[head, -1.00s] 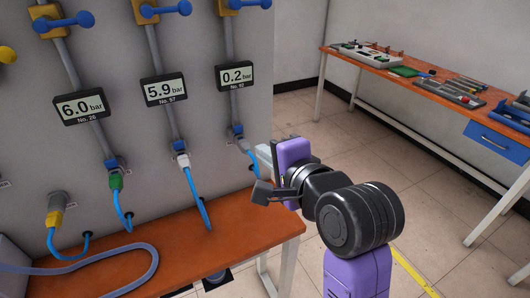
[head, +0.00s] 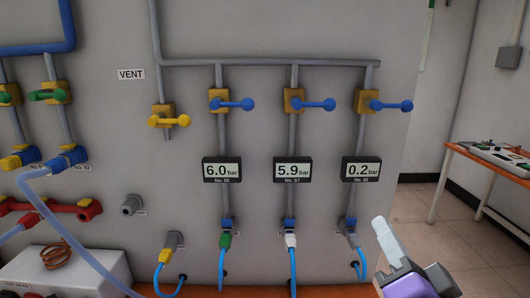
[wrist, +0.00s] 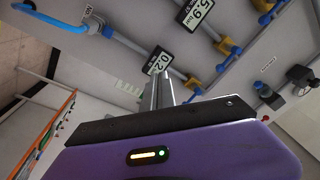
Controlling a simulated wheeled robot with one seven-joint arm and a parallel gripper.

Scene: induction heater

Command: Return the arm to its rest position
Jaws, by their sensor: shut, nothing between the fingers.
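My gripper (head: 382,225) shows at the lower right of the head view, its grey fingers pointing up and its purple body cut off by the bottom edge. The rest of my arm is out of this view. In the wrist view the fingers (wrist: 160,88) are together and empty, beyond the dark bar and purple housing. In the head view the gripper appears just right of the 0.2 bar gauge (head: 361,170) and its hose. I see no contact with the panel, but the gap is hard to judge.
A grey panel (head: 270,135) carries gauges, blue-handled valves, a yellow-handled valve (head: 168,121) and blue hoses (head: 292,265). A strip of orange bench (head: 255,292) runs below. At the right is open floor (head: 420,210) and another table (head: 485,165) with tools.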

